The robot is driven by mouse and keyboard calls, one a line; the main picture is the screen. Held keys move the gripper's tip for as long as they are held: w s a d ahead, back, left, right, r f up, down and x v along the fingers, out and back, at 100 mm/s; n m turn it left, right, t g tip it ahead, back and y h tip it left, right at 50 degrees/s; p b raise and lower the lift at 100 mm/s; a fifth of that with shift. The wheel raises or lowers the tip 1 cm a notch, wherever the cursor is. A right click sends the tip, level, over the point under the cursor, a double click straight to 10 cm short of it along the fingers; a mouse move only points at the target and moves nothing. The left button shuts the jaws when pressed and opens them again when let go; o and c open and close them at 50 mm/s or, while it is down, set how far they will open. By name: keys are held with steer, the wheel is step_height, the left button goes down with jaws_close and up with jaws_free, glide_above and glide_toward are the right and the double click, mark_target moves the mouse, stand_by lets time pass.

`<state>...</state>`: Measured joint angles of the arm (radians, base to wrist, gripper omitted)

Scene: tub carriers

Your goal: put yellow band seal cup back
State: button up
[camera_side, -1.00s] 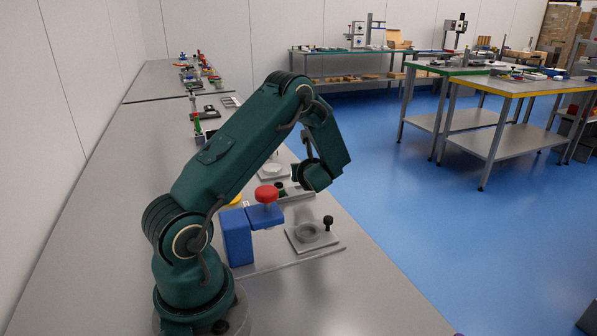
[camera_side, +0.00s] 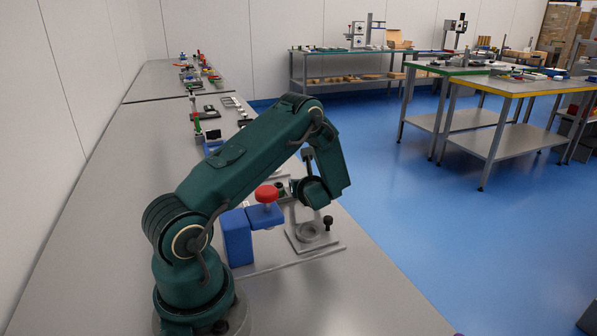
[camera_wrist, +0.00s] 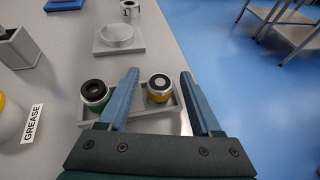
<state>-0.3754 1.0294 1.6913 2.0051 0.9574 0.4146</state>
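The yellow band seal cup (camera_wrist: 159,88) has a dark top with a pale centre and stands upright at the right end of a grey tray (camera_wrist: 124,122) in the wrist view. My gripper (camera_wrist: 158,78) is open, with one blue-grey finger on each side of that cup in the picture. I cannot tell whether either finger touches it. A similar cup with a green band (camera_wrist: 95,93) and a black top stands at the tray's left end, just outside the left finger. In the side view my wrist hides most of the tray and the yellow band cup.
A grey block with a round ring seat (camera_wrist: 118,38) lies beyond the tray. A grey box (camera_wrist: 17,48) and a container labelled GREASE (camera_wrist: 12,118) stand at left. In the side view, a blue fixture with a red knob (camera_side: 266,194) stands close to my arm. The bench's right edge is near.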

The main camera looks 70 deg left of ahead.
steer(key=shift+r, duration=0.2)
steer(key=v, duration=1.2)
steer(key=shift+f, duration=0.1)
steer(key=s+d+r+n+g+h, duration=0.1)
steer(key=s+r+n+g, duration=0.1)
steer(key=s+r+n, duration=0.1)
steer(key=s+d+r+n+g+h, duration=0.1)
steer(key=s+d+r+n+g, duration=0.1)
steer(key=s+n, duration=0.4)
steer(key=s+d+r+n+g+h, duration=0.1)
steer(key=s+r+n+g, duration=0.2)
steer(key=r+n, duration=0.3)
steer(key=shift+s+d+r+n+g, duration=0.2)
steer(key=shift+s+n+g, duration=0.15)
steer(key=shift+s, duration=0.3)
steer(key=w+d+f+n+t+h, duration=0.1)
steer(key=d+n+t+h, duration=0.4)
steer(key=d, duration=1.4)
steer(key=t+h, duration=0.4)
steer(key=shift+w+f+h, duration=0.3)
steer(key=shift+w+f, duration=0.05)
steer(key=shift+w, duration=0.05)
